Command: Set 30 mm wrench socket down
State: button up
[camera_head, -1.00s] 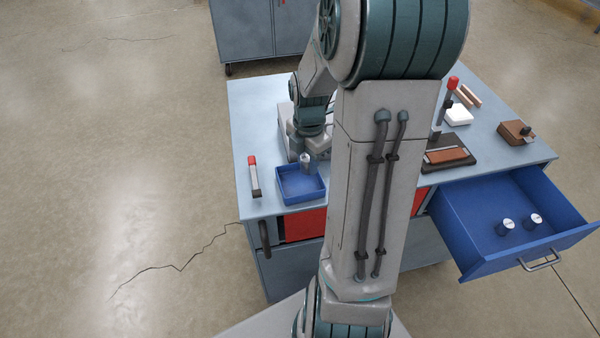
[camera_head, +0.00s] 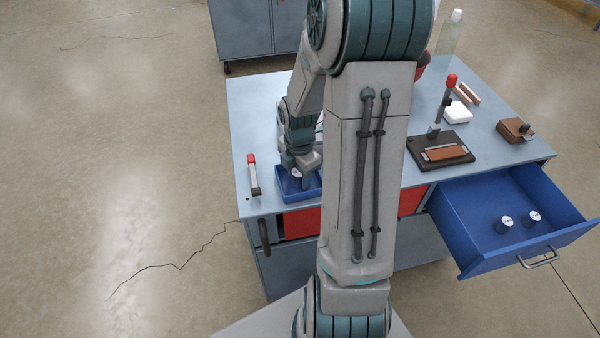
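A small metal socket with a pale top (camera_head: 297,174) shows at my gripper, low inside the blue tray (camera_head: 315,191) at the left front of the workbench. My gripper (camera_head: 299,169) points down into the tray and appears shut on the socket. The fingertips are small and partly hidden, and I cannot tell whether the socket touches the tray floor. Size markings are not readable.
A dark plate with a brown block (camera_head: 447,153), a white block (camera_head: 459,112), a brown box (camera_head: 515,130) and a bottle (camera_head: 449,33) are on the right. My arm hides the bench's middle.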

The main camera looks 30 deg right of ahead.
jog(key=shift+o, duration=0.3)
jog(key=shift+r, duration=0.15)
notch_tip(320, 180, up, 11)
jog(key=s+a+r+m+t, duration=0.1)
jog(key=s+a+r+m, duration=0.2)
jog(key=s+a+m, duration=0.3)
jog(key=s+a+r+m+t, duration=0.2)
jog(key=s+a+r+m, duration=0.2)
jog(key=m, duration=1)
jog(key=shift+s+a+r, duration=0.3)
jog(key=shift+s+a, duration=0.55)
jog(key=shift+s, duration=0.6)
